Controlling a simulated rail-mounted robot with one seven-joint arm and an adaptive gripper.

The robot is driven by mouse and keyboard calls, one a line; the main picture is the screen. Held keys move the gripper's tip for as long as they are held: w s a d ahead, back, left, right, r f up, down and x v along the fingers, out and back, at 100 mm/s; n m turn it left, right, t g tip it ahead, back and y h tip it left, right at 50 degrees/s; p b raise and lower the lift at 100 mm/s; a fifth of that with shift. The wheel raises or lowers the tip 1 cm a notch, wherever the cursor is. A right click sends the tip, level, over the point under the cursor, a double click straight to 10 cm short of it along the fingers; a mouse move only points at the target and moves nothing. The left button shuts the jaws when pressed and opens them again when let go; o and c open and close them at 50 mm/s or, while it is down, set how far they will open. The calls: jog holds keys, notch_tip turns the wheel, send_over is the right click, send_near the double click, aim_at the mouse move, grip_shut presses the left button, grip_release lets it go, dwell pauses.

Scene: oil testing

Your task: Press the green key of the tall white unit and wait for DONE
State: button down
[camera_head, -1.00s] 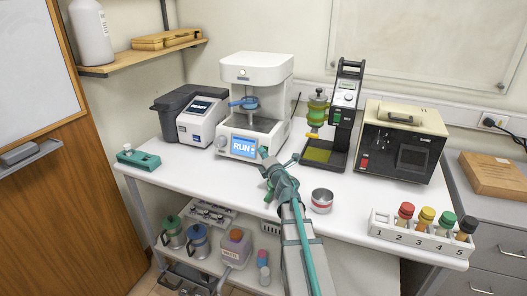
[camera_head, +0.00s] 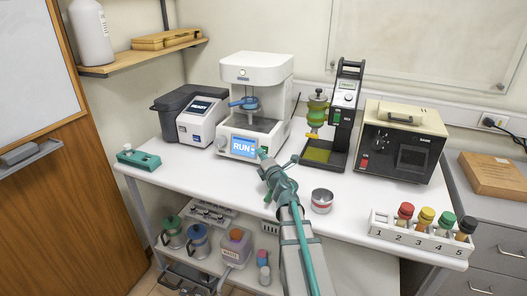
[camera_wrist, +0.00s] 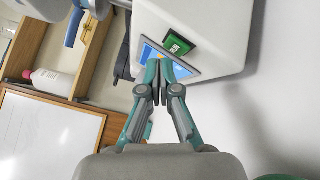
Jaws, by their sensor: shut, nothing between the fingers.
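The tall white unit (camera_head: 256,72) stands at the back middle of the bench, with a blue-handled part inside its open bay. Its screen (camera_head: 243,147) is lit blue and reads RUN. In the wrist view the green key (camera_wrist: 179,45) sits on the unit's front panel beside the blue screen (camera_wrist: 150,50). My gripper (camera_head: 265,155) is in front of the lower right of that panel. In the wrist view my gripper (camera_wrist: 158,66) has its fingertips together, close to the screen and a little off the green key. I cannot tell whether they touch the panel.
A grey unit showing READY (camera_head: 201,106) stands to the left. A black stand with a green-yellow vessel (camera_head: 318,108) and a cream box unit (camera_head: 401,140) are to the right. A metal cup (camera_head: 321,201) is near my arm. A numbered rack (camera_head: 418,241) holds several capped tubes.

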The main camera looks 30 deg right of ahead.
jog(key=shift+a, duration=0.1)
jog(key=s+a, duration=0.1)
jog(key=s+a+r, duration=0.1)
jog(key=s+a, duration=0.1)
jog(key=shift+a+r+p, duration=0.15)
jog(key=shift+a+p, duration=0.1)
jog(key=shift+p, duration=0.1)
jog(key=shift+a, duration=0.1)
dwell(0.7)
